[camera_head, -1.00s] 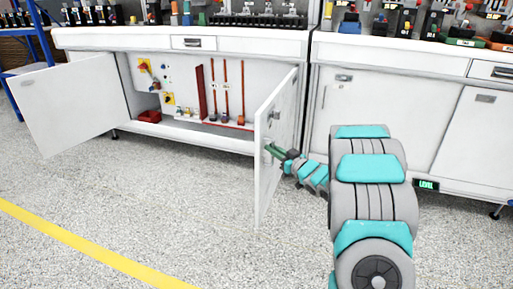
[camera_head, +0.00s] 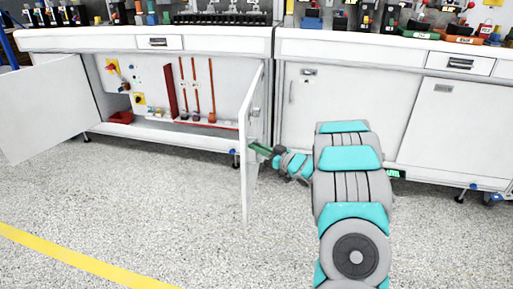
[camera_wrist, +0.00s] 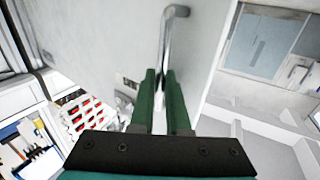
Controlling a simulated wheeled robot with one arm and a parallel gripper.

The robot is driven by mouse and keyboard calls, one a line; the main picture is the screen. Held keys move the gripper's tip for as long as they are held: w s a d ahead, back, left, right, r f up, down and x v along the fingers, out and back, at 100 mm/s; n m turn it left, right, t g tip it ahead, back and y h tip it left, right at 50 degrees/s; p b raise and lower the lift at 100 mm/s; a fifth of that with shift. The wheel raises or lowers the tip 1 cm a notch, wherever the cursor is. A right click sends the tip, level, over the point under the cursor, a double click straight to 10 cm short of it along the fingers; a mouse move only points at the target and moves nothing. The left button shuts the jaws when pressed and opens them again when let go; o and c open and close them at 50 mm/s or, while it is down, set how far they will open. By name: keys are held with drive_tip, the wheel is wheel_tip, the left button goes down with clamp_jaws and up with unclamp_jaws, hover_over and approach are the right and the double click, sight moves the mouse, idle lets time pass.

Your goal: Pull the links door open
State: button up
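The links door (camera_head: 249,160) is the white right-hand door of the left cabinet. It stands swung well out from the cabinet, seen nearly edge-on in the head view. My gripper (camera_head: 255,147) is at its outer face, reaching in from the right. In the wrist view, the door's outer face (camera_wrist: 105,35) fills the upper left, and its metal bar handle (camera_wrist: 167,40) runs down between the green fingers of my gripper (camera_wrist: 160,75). The fingers are close together on the bar.
The cabinet's left door (camera_head: 45,105) also stands open. Inside are red upright rods (camera_head: 196,90), a red tray (camera_head: 120,117) and rotary switches. A closed cabinet (camera_head: 340,110) is at the right. The speckled floor (camera_head: 130,210) in front is clear, with a yellow line (camera_head: 85,258).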

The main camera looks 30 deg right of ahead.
drive_tip(key=shift+o, duration=0.8)
drive_tip(key=b+v, duration=0.1)
drive_tip(key=v, duration=0.6)
drive_tip(key=shift+s+d, duration=0.15)
drive_tip(key=shift+s, duration=0.2)
